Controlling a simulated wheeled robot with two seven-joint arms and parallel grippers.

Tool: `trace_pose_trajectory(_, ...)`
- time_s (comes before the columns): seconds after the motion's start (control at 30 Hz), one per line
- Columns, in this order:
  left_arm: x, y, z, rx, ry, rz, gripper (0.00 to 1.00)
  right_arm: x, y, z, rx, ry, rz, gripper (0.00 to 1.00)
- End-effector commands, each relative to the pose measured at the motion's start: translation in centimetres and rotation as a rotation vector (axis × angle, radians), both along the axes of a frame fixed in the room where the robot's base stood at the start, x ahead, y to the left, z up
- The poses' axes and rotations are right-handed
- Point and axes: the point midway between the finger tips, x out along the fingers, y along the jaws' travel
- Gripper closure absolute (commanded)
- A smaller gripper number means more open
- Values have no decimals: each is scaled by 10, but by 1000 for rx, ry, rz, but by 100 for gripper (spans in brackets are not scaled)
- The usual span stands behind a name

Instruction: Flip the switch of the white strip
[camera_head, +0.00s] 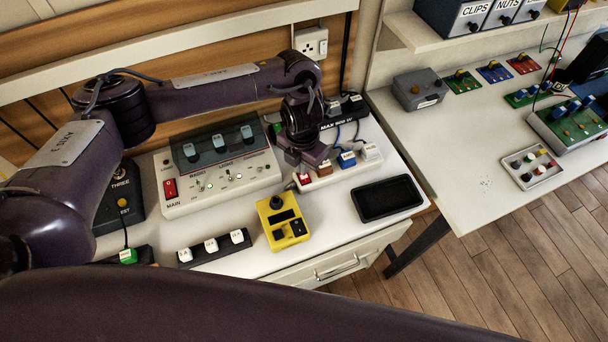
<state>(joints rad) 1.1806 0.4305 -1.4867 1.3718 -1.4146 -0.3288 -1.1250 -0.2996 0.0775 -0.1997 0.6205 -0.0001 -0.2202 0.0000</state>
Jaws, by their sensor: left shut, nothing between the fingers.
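The white strip (335,176) lies on the white bench, right of the middle of the head view. It carries a brown plug (324,168), a blue plug (347,159) and a white plug (371,151). Its red switch (304,178) is at the left end. Whether the switch is on or off is too small to tell. My left gripper (312,160) points down over the left part of the strip, just behind the red switch. It is shut and empty. I cannot tell if its tips touch the strip. My right gripper is out of view.
A grey panel (240,182) with a red main switch stands left of the strip. A yellow box (281,222) and a black tray (386,198) lie in front. A black strip (345,110) is behind. Another black strip (214,247) with white plugs lies front left.

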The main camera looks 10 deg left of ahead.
Motion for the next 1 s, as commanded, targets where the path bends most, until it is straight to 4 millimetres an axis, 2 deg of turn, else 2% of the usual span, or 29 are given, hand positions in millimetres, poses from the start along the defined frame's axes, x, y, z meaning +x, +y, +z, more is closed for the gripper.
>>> trace_pose_trajectory(0.5,0,0,-5,0,1,0,100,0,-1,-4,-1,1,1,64)
trace_pose_trajectory(1.0,0,0,33,0,0,0,100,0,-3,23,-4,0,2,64)
